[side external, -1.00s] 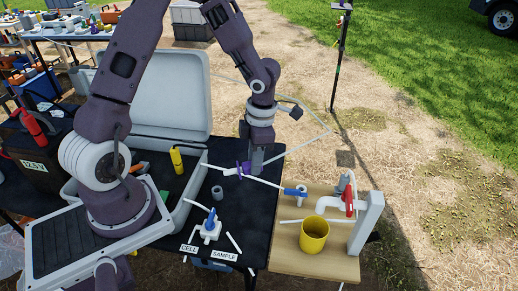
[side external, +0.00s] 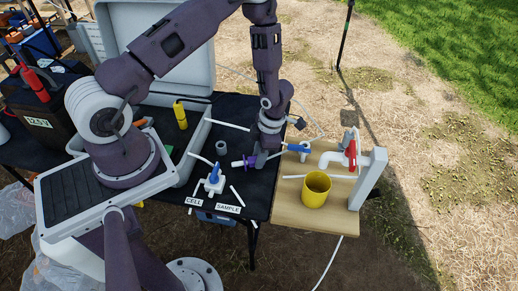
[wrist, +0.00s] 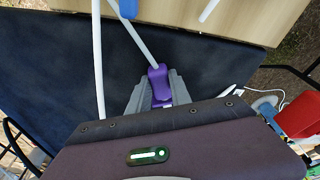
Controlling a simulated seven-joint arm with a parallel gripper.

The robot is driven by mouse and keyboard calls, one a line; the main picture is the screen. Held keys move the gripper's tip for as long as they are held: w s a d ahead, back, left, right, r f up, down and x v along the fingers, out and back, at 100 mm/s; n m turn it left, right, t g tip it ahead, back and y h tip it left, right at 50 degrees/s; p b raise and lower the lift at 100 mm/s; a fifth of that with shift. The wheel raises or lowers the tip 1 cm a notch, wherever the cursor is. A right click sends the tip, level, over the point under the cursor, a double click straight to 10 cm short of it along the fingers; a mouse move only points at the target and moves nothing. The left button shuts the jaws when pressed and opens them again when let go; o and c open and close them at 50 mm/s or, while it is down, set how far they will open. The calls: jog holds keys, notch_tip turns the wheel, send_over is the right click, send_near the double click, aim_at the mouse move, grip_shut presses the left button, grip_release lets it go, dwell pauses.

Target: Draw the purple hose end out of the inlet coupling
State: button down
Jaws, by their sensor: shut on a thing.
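My gripper (side external: 262,158) is over the right part of the black table, shut on the purple hose end (side external: 250,162). In the wrist view the purple hose end (wrist: 159,84) sits between the grey fingers, with a white hose (wrist: 133,35) leading away from it. In the side view a short white tip points left from the purple piece. A white tube (side external: 228,126) reaches from the open case over the table, and its end stands apart from the purple piece. I cannot tell for certain which part is the inlet coupling.
A white fitting with a blue handle (side external: 214,178) stands by the CELL and SAMPLE labels, left of my gripper. A grey cylinder (side external: 222,147) stands behind it. The wooden board (side external: 290,197) holds a yellow cup (side external: 316,189), a blue-handled valve (side external: 300,148) and a red-handled tap (side external: 351,152).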

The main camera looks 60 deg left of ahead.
jog(key=shift+f, duration=0.3)
jog(key=c, duration=1.1)
grip_release()
jog(key=v, duration=0.7)
